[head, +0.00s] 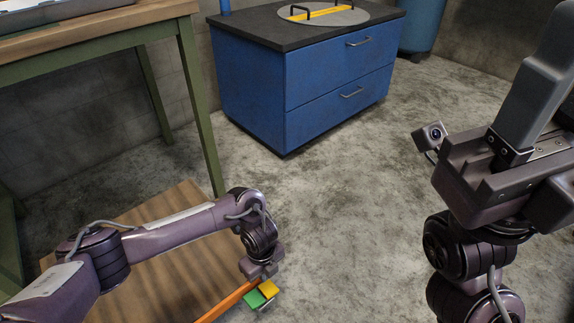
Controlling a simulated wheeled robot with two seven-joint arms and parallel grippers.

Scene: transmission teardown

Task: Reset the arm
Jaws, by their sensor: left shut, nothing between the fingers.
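My left arm reaches in from the lower left over a wooden surface. Its gripper (260,270) points down near the surface's right edge, and it is shut and empty. My right arm stands at the right, with its gripper (535,85) raised close to the camera. A long grey finger points up and is cut off by the frame, so its opening cannot be told. No object shows in it.
Green (254,299) and yellow (269,288) pieces and an orange strip (225,302) show by my left gripper. A blue drawer cabinet (335,85) stands at the back. A green-legged wooden table (100,32) stands upper left. The middle floor is clear.

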